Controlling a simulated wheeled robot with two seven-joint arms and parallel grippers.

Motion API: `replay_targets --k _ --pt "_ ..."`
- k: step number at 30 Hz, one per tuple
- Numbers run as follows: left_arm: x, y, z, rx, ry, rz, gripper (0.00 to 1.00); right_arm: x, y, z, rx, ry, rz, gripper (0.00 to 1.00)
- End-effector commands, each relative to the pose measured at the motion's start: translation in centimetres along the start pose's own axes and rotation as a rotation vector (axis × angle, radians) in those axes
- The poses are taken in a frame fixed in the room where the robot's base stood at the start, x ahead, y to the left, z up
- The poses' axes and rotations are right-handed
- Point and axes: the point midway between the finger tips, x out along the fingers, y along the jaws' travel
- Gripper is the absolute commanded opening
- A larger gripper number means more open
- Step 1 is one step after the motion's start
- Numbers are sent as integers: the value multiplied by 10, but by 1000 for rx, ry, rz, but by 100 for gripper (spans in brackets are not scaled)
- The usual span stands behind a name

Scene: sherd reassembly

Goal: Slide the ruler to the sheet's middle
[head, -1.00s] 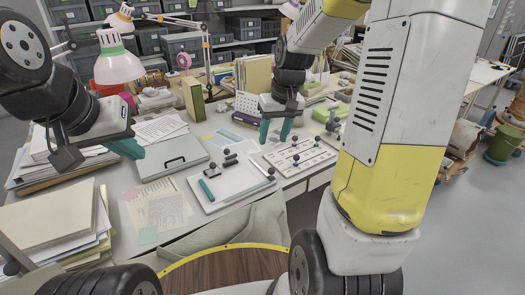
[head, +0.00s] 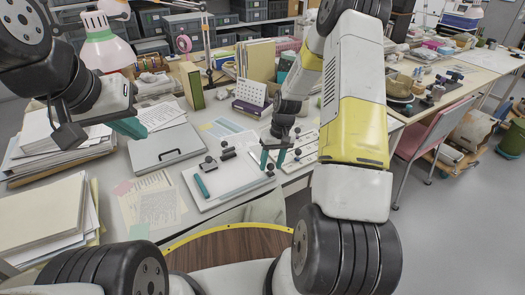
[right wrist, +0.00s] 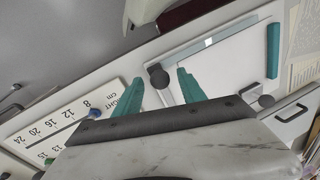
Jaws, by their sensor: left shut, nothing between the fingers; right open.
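The white sheet (head: 232,178) lies on a pale board in the middle of the desk. A thin grey strip, apparently the ruler (right wrist: 194,50), lies along the sheet's edge, with a dark round knob (right wrist: 158,76) at its end; in the head view the knob (head: 270,172) is at the board's right edge. My right gripper (head: 272,162) is open above that edge. In the right wrist view its teal fingers (right wrist: 160,82) appear on either side of the knob; whether they reach down around it I cannot tell. My left gripper (head: 130,128) is shut and empty, over the desk's left side.
A teal bar (head: 202,186) and dark knobbed pieces (head: 228,152) rest on the sheet's board. A white scale board (right wrist: 75,118) with numbers and knobs lies beside it. A grey case (head: 165,150) and paper stacks (head: 50,215) occupy the left.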

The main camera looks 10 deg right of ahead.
Motion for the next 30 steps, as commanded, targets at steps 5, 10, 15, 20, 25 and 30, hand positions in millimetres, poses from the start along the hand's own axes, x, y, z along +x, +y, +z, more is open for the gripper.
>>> replay_targets --k 5,10,15,20,25,30 --pt "0 0 0 0 0 0 0 16 0 0 -1 0 0 48" --pt "0 0 0 0 0 0 0 17 0 0 -1 2 0 48" --pt "0 0 0 0 0 0 0 17 0 0 0 1 0 38" --pt "0 0 0 0 0 0 0 17 -1 0 -1 1 0 7" --pt "0 0 0 0 0 0 0 17 -2 0 -1 0 -2 0" --pt "0 0 0 0 0 0 0 17 -3 0 -2 0 -3 0"
